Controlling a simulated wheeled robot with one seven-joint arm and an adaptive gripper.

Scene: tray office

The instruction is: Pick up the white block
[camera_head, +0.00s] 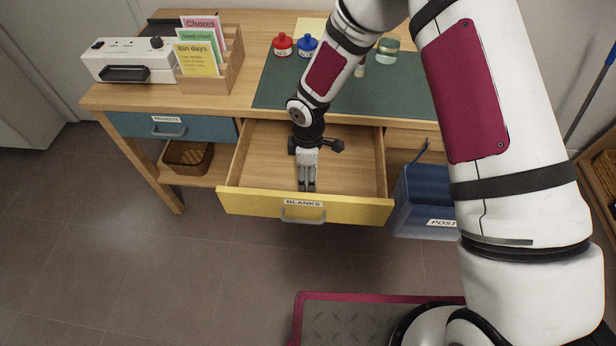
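My gripper (307,187) points down into an open yellow-fronted drawer (245,205) labelled BLANKS. Its two grey fingers lie close together near the inside of the drawer front. At this size I cannot tell whether they are shut or have something between them. I cannot make out a white block for certain anywhere. One in the drawer could be hidden by my gripper and arm. The bare wooden drawer floor (350,175) shows to the right of my gripper.
The desk holds a white machine (128,60), a wooden card rack (222,80), a green mat (275,92), a red ink pot (282,45), a blue ink pot (307,48) and a glass jar (387,50). A blue POST bin (420,205) stands right of the drawer.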

